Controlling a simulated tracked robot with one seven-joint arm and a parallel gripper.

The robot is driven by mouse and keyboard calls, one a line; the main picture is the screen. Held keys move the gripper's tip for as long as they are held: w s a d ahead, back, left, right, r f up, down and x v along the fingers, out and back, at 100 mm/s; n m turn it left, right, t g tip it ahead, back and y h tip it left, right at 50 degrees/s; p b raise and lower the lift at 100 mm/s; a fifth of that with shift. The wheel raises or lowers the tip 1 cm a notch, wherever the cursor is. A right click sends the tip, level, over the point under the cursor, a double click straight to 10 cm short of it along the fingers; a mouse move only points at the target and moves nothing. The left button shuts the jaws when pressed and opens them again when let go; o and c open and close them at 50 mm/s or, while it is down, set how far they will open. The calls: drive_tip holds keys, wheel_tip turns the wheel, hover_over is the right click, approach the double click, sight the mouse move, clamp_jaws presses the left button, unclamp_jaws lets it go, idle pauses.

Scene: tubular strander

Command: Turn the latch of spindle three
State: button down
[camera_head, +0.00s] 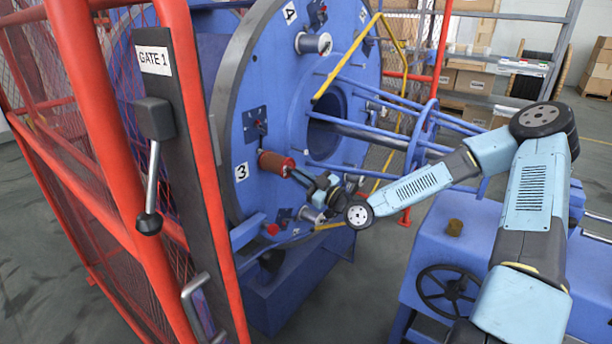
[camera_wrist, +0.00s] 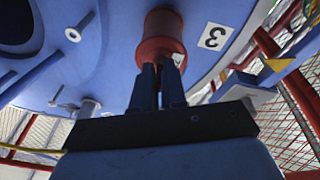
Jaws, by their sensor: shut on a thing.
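Spindle three carries a red-brown bobbin (camera_head: 275,163) on the big blue disc (camera_head: 285,95), beside the white label "3" (camera_head: 242,172). In the wrist view the bobbin (camera_wrist: 162,38) is at the top centre, with the label (camera_wrist: 213,37) to its right. My gripper (camera_head: 296,174) reaches the bobbin's front end from the right. In the wrist view its dark fingers (camera_wrist: 160,82) are close together at that end, shut on the small latch at the spindle's tip. The fingers hide the latch, so its angle cannot be told.
A bare spindle (camera_head: 313,43) sits higher on the disc near label "4". Blue rods (camera_head: 375,130) and a yellow bar (camera_head: 345,58) run close above my arm.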

drive_tip(key=shift+a+f+t+y, duration=0.15)
drive_tip(key=shift+f+t+y, duration=0.1)
drive_tip(key=shift+t+y, duration=0.35)
drive_tip(key=shift+a+f+t+y, duration=0.1)
drive_tip(key=shift+f+t+y, duration=0.1)
drive_tip(key=shift+t+y, duration=0.35)
drive_tip(key=shift+y, duration=0.25)
drive_tip(key=c, duration=1.2)
unclamp_jaws()
drive_tip(key=shift+d+f, duration=0.1)
drive_tip(key=v, duration=1.3)
drive_tip(key=shift+s+d+f, duration=0.15)
drive_tip(key=shift+d+f, duration=0.05)
